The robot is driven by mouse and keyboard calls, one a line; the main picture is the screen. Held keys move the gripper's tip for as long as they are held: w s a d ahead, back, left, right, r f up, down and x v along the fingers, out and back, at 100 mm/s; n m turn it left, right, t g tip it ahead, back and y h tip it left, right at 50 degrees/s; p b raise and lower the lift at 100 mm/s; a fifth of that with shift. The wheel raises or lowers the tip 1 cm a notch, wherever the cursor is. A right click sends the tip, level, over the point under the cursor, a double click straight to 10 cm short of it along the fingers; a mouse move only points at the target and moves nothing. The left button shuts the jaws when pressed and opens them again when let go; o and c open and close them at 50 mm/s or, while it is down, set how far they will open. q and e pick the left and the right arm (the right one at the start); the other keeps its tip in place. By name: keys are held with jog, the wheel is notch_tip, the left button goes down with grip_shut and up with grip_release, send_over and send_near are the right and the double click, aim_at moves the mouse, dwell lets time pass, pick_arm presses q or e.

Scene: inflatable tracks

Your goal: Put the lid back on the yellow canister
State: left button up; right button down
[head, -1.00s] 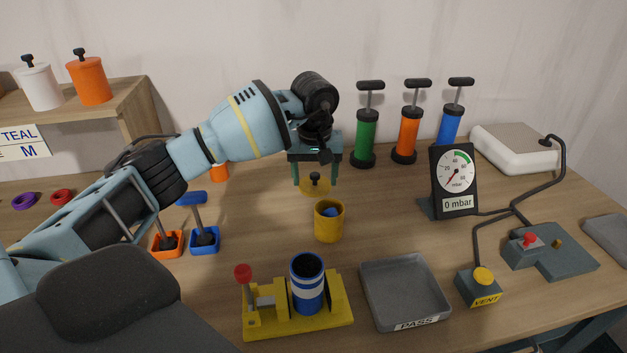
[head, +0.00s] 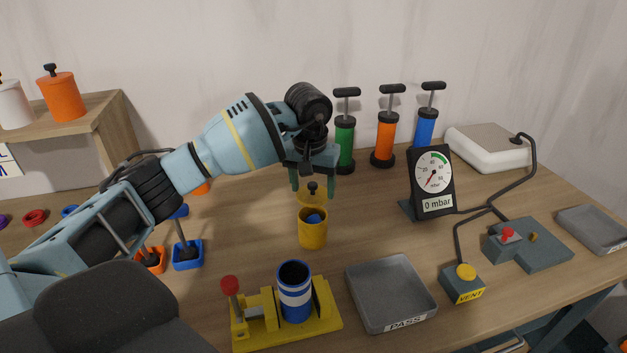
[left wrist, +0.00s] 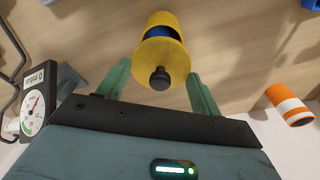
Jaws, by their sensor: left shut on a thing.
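The yellow canister (head: 313,234) stands upright and open on the table, with something blue inside (head: 314,218). The lid (head: 313,197) is a yellow disc with a black knob. My left gripper (head: 313,188) is shut on the lid and holds it just above the canister, apart from it as far as I can tell. In the left wrist view the lid (left wrist: 166,64) sits between the green fingers and partly covers the canister (left wrist: 163,19); blue shows between them. My right gripper is not in view.
A yellow fixture (head: 325,317) with a blue-striped cylinder (head: 295,295) stands in front, beside the grey PASS tray (head: 385,290). Green (head: 344,145), orange and blue pumps stand behind. The gauge (head: 433,180) is at right. Blue (head: 187,255) and orange holders are at left.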

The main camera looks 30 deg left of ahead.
aim_at(312, 194)
pick_arm(q)
notch_tip(312, 194, down, 3)
jog(key=shift+f+b, duration=0.15)
jog(key=shift+b, duration=0.3)
jog(key=shift+f, duration=0.6)
jog(key=shift+f+b, duration=0.2)
jog(key=shift+b, duration=0.1)
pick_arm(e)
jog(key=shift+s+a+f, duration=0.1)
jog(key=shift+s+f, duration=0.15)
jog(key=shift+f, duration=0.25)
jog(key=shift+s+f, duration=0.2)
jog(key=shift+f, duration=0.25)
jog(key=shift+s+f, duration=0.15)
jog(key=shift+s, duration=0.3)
pick_arm(q)
jog(key=shift+f, duration=0.1)
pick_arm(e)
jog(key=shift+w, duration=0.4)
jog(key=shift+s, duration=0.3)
pick_arm(q)
jog(key=o, duration=0.9)
jog(key=shift+o, duration=0.7)
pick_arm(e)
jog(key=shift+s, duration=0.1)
